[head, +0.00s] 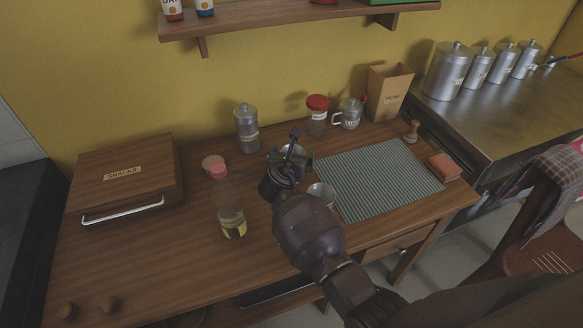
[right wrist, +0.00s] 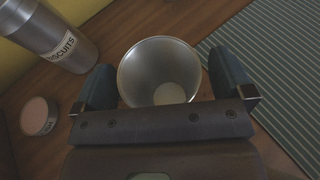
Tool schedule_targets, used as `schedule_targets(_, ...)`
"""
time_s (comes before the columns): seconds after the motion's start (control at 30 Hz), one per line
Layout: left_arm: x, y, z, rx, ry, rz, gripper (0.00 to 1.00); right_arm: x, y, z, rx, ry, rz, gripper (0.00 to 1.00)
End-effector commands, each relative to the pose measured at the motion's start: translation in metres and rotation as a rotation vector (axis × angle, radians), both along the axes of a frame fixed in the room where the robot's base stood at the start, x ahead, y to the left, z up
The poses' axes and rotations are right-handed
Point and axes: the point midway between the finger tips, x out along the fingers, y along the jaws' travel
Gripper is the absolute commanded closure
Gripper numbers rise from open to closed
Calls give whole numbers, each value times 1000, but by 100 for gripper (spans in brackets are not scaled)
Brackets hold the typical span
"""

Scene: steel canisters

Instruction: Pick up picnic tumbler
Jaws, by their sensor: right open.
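A plain metal tumbler, which I take for the picnic tumbler (right wrist: 160,72), stands with its open mouth toward the camera in the right wrist view. It lies between the two spread fingers of my right gripper (right wrist: 162,62), with a gap visible on the right side. In the head view my right gripper (head: 289,151) is over the middle of the wooden table and hides most of the tumbler (head: 298,150) behind it. Another small grey cup (head: 322,191) stands just right of my right wrist. My left gripper is not in view.
A striped mat (head: 380,178) lies right. The front left table is mostly clear.

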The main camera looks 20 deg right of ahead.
Motion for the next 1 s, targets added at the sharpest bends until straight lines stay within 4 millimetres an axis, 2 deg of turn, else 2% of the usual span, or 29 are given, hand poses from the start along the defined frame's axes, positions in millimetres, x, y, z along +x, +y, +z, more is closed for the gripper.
schedule_targets(0.27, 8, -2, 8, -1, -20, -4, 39, 3, -2, 0, 0, -1, 0, 1)
schedule_targets(0.37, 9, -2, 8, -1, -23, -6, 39, 3, -2, 0, 1, -2, 1, 13)
schedule_targets(0.63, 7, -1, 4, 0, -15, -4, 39, 3, -2, 0, 1, -1, 1, 55)
schedule_targets(1.0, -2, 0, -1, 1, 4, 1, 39, 3, -1, 2, 1, -2, 0, 55)
